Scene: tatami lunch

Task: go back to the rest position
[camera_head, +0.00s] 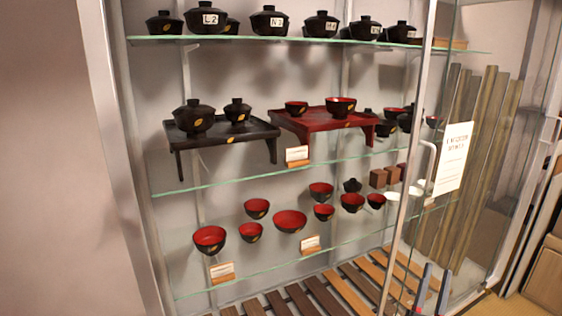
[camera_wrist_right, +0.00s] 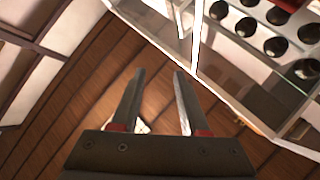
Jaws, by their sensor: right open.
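My right gripper (camera_head: 438,270) shows at the bottom right of the head view, in front of the glass cabinet's lower door area. Its two dark fingers stand apart. In the wrist view the right gripper (camera_wrist_right: 158,74) is open, with nothing held between its fingers. A small pale patch lies beyond the finger bases there, and I cannot tell what it is. My left gripper is not in view.
A glass cabinet (camera_head: 105,70) holds lidded black bowls (camera_head: 205,18) on top, a black tray table (camera_head: 222,137) and a red tray table (camera_head: 322,121) mid-height, and red-lined bowls (camera_head: 290,221) below. Wooden floor (camera_wrist_right: 60,130) lies under my right gripper.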

